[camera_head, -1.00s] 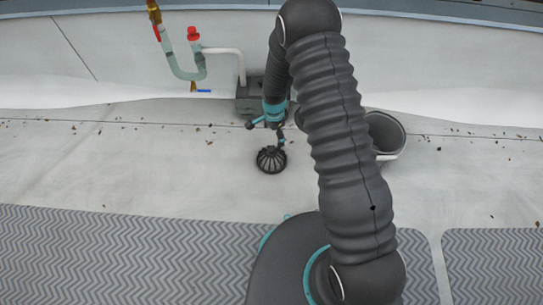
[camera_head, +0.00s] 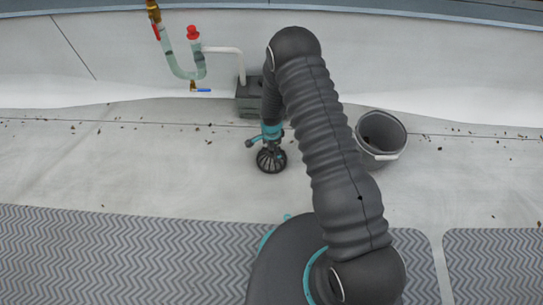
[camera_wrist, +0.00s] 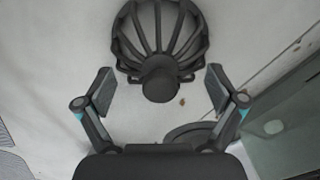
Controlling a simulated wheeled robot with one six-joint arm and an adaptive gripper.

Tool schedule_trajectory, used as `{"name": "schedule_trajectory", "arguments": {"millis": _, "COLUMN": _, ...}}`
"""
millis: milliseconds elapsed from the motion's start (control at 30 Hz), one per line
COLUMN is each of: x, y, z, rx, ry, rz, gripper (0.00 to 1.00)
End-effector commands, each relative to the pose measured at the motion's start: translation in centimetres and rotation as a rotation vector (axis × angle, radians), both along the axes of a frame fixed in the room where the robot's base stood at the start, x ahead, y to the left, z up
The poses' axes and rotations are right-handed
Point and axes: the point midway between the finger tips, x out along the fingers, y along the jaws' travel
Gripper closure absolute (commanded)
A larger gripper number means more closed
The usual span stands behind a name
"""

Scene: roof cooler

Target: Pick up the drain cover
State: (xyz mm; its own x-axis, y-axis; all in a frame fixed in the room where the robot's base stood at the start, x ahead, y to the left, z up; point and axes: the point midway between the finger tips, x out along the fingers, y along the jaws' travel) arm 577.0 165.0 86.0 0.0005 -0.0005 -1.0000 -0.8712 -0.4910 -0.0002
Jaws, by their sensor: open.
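The drain cover (camera_head: 271,161) is a dark, domed, ribbed strainer on the pale roof floor, in the middle of the head view. In the wrist view the drain cover (camera_wrist: 160,40) lies at the top centre, with its round knob facing me.
A grey bucket (camera_head: 381,138) stands to the right of the drain cover. A grey box (camera_head: 247,98) with a white pipe is against the wall behind. Valves and green piping (camera_head: 187,62) are at the back left. A zigzag mat (camera_head: 110,255) lies in front. Small debris is scattered about.

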Motion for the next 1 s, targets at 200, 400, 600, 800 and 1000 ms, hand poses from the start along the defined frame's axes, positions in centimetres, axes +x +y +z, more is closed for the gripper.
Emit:
{"name": "schedule_trajectory", "arguments": {"millis": 200, "x": 0.0, "y": 0.01, "z": 0.0, "rx": 0.0, "ry": 0.0, "rz": 0.0, "gripper": 0.11}}
{"name": "schedule_trajectory", "arguments": {"millis": 400, "x": -0.01, "y": 0.0, "z": 0.01, "rx": 0.0, "ry": 0.0, "rz": 0.0, "gripper": 0.61}}
{"name": "schedule_trajectory", "arguments": {"millis": 600, "x": -0.03, "y": 0.01, "z": -0.06, "rx": 0.0, "ry": 0.0, "rz": 0.0, "gripper": 0.89}}
{"name": "schedule_trajectory", "arguments": {"millis": 800, "x": -0.03, "y": 0.02, "z": -0.14, "rx": 0.0, "ry": 0.0, "rz": 0.0, "gripper": 0.9}}
{"name": "schedule_trajectory", "arguments": {"millis": 1000, "x": -0.03, "y": 0.04, "z": 0.02, "rx": 0.0, "ry": 0.0, "rz": 0.001, "gripper": 0.9}}
